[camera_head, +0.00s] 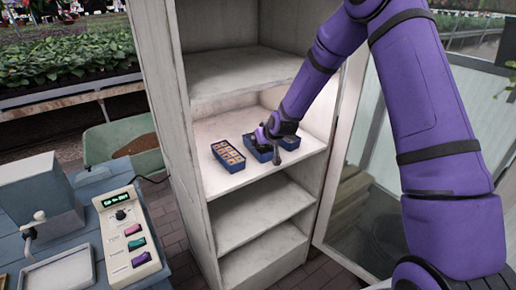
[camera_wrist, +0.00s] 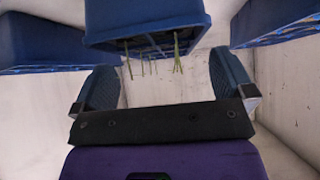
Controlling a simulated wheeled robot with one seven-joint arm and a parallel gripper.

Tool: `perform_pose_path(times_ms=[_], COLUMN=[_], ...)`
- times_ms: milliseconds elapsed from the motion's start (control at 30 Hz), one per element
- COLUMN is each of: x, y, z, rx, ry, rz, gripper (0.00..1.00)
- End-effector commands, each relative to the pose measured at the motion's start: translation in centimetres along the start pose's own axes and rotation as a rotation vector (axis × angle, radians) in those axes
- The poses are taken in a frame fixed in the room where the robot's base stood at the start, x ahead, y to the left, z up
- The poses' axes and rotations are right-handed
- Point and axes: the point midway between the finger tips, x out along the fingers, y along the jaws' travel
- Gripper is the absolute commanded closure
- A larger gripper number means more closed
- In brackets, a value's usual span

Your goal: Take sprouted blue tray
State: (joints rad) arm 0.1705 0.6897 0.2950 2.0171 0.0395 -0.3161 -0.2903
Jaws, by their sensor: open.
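Three blue trays sit on a middle shelf of the white cabinet. The left tray (camera_head: 228,155) shows brown cells and no visible sprouts. The middle tray (camera_head: 258,153) is partly hidden by my gripper (camera_head: 262,141), and the right tray (camera_head: 291,149) is partly behind my wrist. In the wrist view, which looks upside down, thin green sprouts stick out from the middle tray (camera_wrist: 145,20). My gripper (camera_wrist: 165,88) is open, its two fingers apart and empty, with that tray just ahead between them. Contact with it cannot be told.
The white cabinet (camera_head: 184,160) has shelves above and below and an open glass door (camera_head: 375,200) at its right. A control box (camera_head: 128,235) with coloured buttons stands on a blue table at left. A green wheelbarrow (camera_head: 112,142) is behind it.

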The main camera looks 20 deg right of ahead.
Motion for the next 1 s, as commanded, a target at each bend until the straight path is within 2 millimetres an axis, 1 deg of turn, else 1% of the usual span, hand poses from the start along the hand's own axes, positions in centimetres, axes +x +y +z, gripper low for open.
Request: perform_pose_path(times_ms=[100, 200, 300, 400, 600, 633, 667, 700, 767, 800, 867, 1000], x=[1.8, 3.0, 3.9, 4.3, 4.3, 4.3, 4.3, 4.3, 4.3, 4.3, 4.3, 4.3], y=[-0.1, -0.2, -0.2, -0.2, -0.1, -0.1, -0.1, -0.1, -0.1, -0.1, -0.1, -0.1], z=[0.4, 0.5, 0.4, 0.4, 0.4, 0.4, 0.4, 0.4, 0.4, 0.4, 0.4, 0.3], rx=[0.002, 0.001, 0.000, 0.000, 0.000, 0.000, 0.000, 0.000, 0.000, 0.000, 0.000, 0.000], ry=[-0.003, -0.002, -0.001, -0.002, -0.001, -0.001, -0.001, -0.001, -0.001, -0.001, -0.001, 0.000], rz=[-0.001, -0.001, -0.001, -0.001, -0.001, -0.001, -0.001, -0.001, -0.001, -0.001, -0.001, 0.000], gripper=[0.00, 0.00, 0.00, 0.00, 0.00, 0.05, 0.11, 0.21, 0.34, 0.44, 0.56, 0.56])
